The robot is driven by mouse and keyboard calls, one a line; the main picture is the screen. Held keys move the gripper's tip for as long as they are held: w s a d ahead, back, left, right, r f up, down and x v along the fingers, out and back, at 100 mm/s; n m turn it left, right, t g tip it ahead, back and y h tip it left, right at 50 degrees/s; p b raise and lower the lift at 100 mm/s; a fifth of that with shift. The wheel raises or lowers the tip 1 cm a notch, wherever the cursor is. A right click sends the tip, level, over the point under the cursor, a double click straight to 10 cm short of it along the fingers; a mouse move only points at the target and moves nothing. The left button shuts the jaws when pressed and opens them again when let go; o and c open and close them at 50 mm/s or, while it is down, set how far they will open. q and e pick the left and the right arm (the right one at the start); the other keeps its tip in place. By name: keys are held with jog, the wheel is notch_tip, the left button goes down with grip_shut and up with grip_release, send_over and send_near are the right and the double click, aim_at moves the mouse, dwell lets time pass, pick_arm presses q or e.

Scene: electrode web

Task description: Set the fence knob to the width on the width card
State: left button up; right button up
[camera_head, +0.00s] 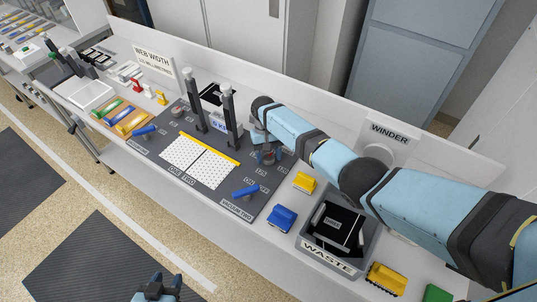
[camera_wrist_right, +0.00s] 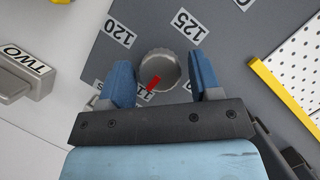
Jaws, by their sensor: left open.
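The width card (camera_head: 153,62), headed WEB WIDTH, stands against the back ledge; its second line is too small to read surely. The grey round fence knob (camera_wrist_right: 160,66) sits on the dark panel with 120 and 125 labels around it. Its red pointer (camera_wrist_right: 152,83) points down-left in the right wrist view, at a label starting 11 that is partly hidden. My right gripper (camera_wrist_right: 162,80) is open with its blue fingers on either side of the knob; a gap shows at the right finger. My left gripper (camera_head: 157,290) is open and empty, low in front of the bench.
A white perforated plate (camera_head: 198,162) with a yellow fence bar (camera_head: 209,149) lies left of the knob. Two dark posts (camera_head: 231,118) rise behind it. Blue handles (camera_head: 246,191) and the waste bin (camera_head: 310,243) are nearby. A WINDER sign (camera_head: 390,134) stands behind my right arm.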

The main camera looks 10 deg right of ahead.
jog(key=shift+o, duration=0.5)
jog(key=shift+r, duration=0.1)
jog(key=shift+w+r, duration=0.2)
jog(key=shift+r, duration=0.1)
jog(key=b+v, duration=0.1)
jog(key=v, duration=1.2)
jog(key=shift+b, duration=0.35)
jog(key=shift+s, duration=0.15)
